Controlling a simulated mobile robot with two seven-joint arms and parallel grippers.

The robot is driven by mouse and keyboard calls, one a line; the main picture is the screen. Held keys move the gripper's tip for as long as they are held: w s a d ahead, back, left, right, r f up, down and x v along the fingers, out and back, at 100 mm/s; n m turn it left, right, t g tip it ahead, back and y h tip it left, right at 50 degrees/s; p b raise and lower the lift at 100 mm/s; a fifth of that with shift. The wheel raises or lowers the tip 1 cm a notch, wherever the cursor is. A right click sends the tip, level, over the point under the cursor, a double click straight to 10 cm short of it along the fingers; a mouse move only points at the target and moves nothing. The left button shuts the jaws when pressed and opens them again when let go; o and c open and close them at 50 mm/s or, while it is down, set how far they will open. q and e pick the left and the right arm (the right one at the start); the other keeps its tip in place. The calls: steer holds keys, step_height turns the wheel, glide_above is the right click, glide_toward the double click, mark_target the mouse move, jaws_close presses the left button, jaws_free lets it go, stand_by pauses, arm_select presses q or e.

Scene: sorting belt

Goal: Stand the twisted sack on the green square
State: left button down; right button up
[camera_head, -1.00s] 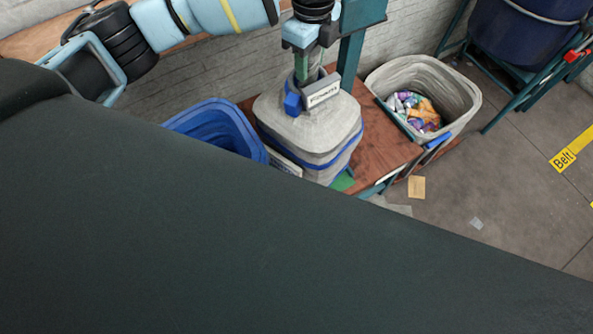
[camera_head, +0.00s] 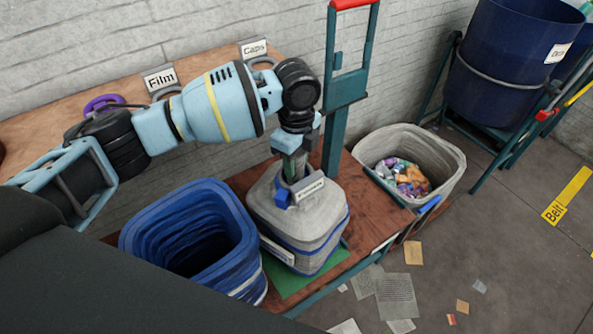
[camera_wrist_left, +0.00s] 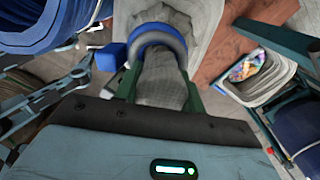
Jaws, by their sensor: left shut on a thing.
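The twisted sack (camera_head: 300,225) is grey with a blue band, and it stands upright on the wooden bench. My left gripper (camera_head: 293,172) is shut on its twisted neck from above. The grey neck (camera_wrist_left: 162,82) shows between the fingers in the left wrist view, with a blue ring and tie around it. The green square (camera_head: 288,284) shows along the sack's near edges; the rest is hidden under the sack. I cannot tell whether the sack's base touches it. My right gripper is not in view.
An open blue bin (camera_head: 245,270) is close at the sack's left. A grey bin (camera_head: 445,157) with colourful wrappers is to the right. A teal post (camera_head: 336,140) rises behind the sack. The wooden bench (camera_head: 372,213) has some bare room at the sack's right.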

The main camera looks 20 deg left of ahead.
arm_select(q)
steer(key=shift+f, duration=2.05)
steer(key=c, duration=0.9)
jaws_free()
steer(key=shift+o, duration=0.2)
steer(key=shift+f, duration=0.1)
step_height(320, 180, up, 12)
steer(key=shift+f+p, duration=0.2)
steer(key=shift+p, duration=0.1)
steer(key=shift+r, duration=0.35)
steer(key=shift+s+f, duration=0.1)
steer(key=shift+s, duration=0.05)
